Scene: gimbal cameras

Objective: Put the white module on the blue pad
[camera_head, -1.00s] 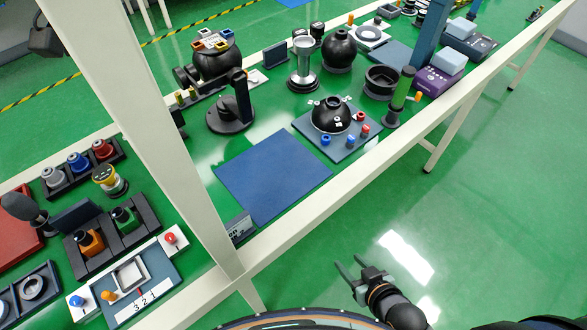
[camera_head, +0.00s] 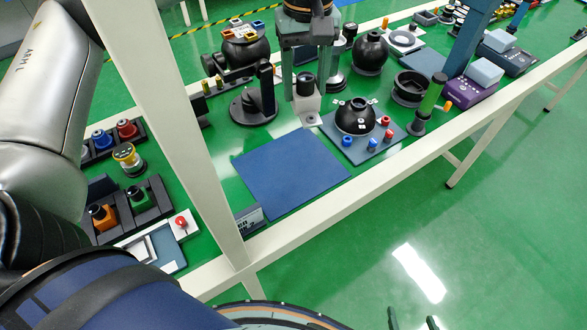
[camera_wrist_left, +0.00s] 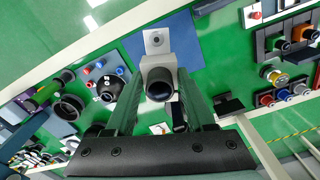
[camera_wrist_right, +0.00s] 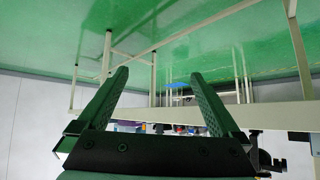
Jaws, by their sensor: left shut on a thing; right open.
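The white module (camera_head: 306,105) has a white body with a dark round cylinder and a flat plate with a small round mark. My left gripper (camera_head: 304,88) points down with its two fingers on either side of the module, shut on it. The module also shows between the fingers in the left wrist view (camera_wrist_left: 160,68). The blue pad (camera_head: 290,172) lies flat and bare on the table, nearer than the module in the head view. I cannot tell how high the module is. My right gripper (camera_wrist_right: 158,80) is open and empty, away from the table.
A black dome on a blue-grey base (camera_head: 355,118) stands right of the module. A black stand (camera_head: 253,103) is on its left. A pale upright post (camera_head: 190,130) stands left of the pad. A small display block (camera_head: 249,219) sits at the pad's near left corner.

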